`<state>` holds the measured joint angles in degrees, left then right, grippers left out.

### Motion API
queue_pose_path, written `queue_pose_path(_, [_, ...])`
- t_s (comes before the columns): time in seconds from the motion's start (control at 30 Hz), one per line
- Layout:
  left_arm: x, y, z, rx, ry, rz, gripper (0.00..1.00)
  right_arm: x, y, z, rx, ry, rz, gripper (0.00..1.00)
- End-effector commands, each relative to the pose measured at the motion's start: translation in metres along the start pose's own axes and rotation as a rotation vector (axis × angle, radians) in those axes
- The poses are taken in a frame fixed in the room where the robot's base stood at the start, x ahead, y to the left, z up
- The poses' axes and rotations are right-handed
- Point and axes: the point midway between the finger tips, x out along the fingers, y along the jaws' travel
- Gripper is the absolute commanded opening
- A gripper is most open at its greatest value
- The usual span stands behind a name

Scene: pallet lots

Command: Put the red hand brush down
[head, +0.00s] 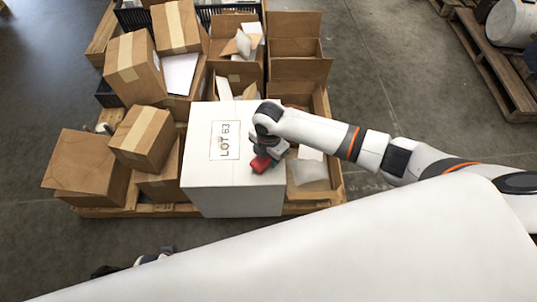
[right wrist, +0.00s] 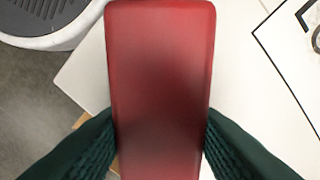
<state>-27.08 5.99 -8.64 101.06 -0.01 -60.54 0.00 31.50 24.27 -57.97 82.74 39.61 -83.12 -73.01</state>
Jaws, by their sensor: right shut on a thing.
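The red hand brush (head: 261,163) is in my right gripper (head: 268,155), above the white box at its right front part. In the right wrist view the brush's red body (right wrist: 160,85) fills the middle, between two dark textured fingers. The fingers are shut on it. The white box (head: 205,185) has a flat top with a printed LOT 63 label (head: 225,140), left of the brush. I cannot tell whether the brush touches the box top.
Open cardboard boxes (head: 297,45) and closed cartons (head: 145,138) crowd the wooden pallet (head: 160,210) around the white box. The box top left of the brush is clear. Another pallet (head: 490,60) stands at the upper right.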

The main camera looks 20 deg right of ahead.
Motion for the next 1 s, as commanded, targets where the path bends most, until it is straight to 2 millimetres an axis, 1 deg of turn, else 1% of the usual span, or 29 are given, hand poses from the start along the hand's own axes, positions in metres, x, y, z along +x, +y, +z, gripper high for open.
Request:
queue_pose_path(0.07, [0.000, 0.000, 0.000, 0.000, 0.000, 0.000, 0.36, 0.000, 0.000, 0.000, 0.000, 0.000, 0.000, 0.07])
queue_pose_path(0.37, [-0.005, 0.000, 0.003, 0.000, -0.004, 0.000, 0.36, 0.010, 0.000, 0.000, 0.001, -0.001, 0.000, 0.07])
queue_pose_path(0.4, [-0.006, 0.000, 0.003, 0.000, -0.005, 0.000, 0.36, 0.009, 0.000, 0.000, 0.001, -0.001, 0.000, 0.47])
queue_pose_path(0.5, [-0.005, 0.000, 0.002, 0.000, -0.002, 0.000, 0.36, 0.011, 0.002, 0.001, 0.001, -0.001, 0.004, 0.62])
queue_pose_path(0.87, [-0.004, 0.000, 0.001, 0.000, -0.001, 0.000, 0.36, 0.014, 0.006, 0.000, 0.002, -0.001, 0.017, 0.62])
queue_pose_path(1.0, [-0.005, 0.000, 0.002, -0.001, -0.003, 0.000, 0.36, 0.011, 0.006, 0.000, 0.002, 0.000, 0.018, 0.62])
